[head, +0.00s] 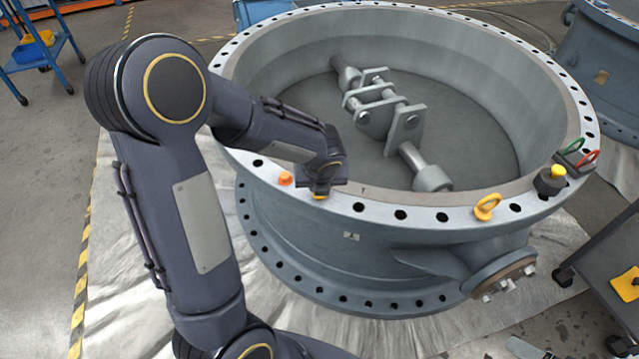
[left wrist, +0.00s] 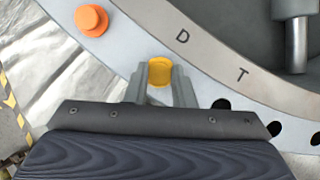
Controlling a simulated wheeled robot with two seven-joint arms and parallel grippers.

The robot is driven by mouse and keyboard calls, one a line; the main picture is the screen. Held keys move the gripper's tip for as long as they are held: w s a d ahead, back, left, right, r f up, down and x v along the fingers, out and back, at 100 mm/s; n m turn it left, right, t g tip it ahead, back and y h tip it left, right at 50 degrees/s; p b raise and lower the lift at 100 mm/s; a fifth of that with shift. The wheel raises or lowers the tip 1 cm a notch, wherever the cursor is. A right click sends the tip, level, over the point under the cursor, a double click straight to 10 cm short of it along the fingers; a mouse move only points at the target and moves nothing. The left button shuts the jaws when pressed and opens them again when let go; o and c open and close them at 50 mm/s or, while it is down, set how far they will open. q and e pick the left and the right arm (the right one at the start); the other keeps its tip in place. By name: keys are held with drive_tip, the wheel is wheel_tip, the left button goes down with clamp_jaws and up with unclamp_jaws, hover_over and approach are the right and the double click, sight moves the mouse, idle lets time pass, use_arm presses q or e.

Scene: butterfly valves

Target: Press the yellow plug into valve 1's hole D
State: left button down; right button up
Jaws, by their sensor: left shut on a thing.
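Valve 1 (head: 420,262) is a large grey-blue ring body with a flange full of round holes. My left gripper (head: 321,190) is over the near-left part of this flange and points down. In the left wrist view, its two fingers (left wrist: 160,88) are shut on the yellow plug (left wrist: 160,70), whose round top shows between them. A bit of the plug (head: 319,197) also shows below the gripper in the head view. The letter D (left wrist: 183,35) is marked on the rim just beyond the plug. The hole beside D is hidden, so I cannot tell how deep the plug sits.
An orange plug (head: 285,178) sits in the flange left of my gripper. The letter T (left wrist: 242,74) and open holes (left wrist: 272,129) lie right of the plug.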

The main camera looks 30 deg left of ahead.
use_arm(q)
drive_tip(key=shift+f, duration=0.3)
drive_tip(key=c, duration=0.7)
unclamp_jaws()
drive_tip(key=shift+o, duration=0.2)
drive_tip(key=shift+r, duration=0.1)
wheel_tip(320, 180, up, 6)
drive_tip(key=p, duration=0.6)
